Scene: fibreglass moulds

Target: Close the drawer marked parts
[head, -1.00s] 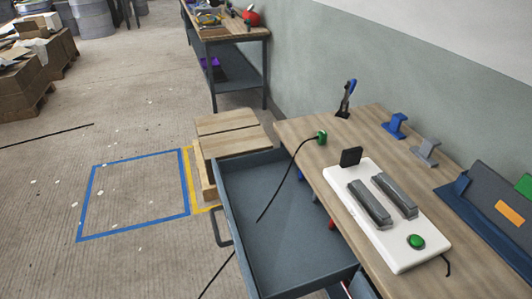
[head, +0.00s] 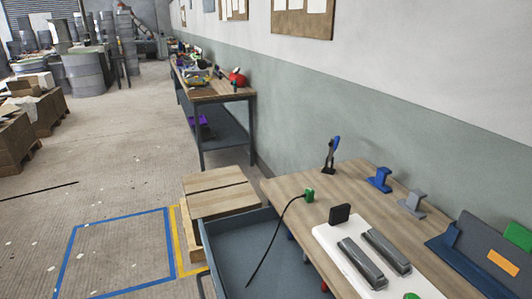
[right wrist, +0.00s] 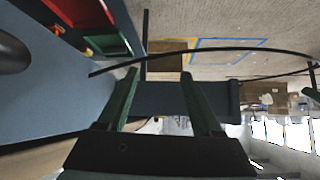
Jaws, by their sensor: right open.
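In the head view a blue-grey drawer (head: 240,262) stands pulled out from the left side of the wooden-topped bench (head: 290,190). Its near part is cut off by the bottom edge, and only a bit of its dark handle (head: 204,284) shows. I see no marking on it. In the right wrist view my right gripper (right wrist: 160,73) is open with nothing clearly held. A dark bar (right wrist: 180,98) passes behind its fingers; I cannot tell whether it is part of the drawer. My left gripper is in no view.
A wooden box (head: 218,193) stands on the floor just beyond the drawer. A black cable (head: 278,228) hangs from the bench over the drawer. A white fixture (head: 350,262) sits on the bench. Floor inside the blue tape (head: 115,255) is clear.

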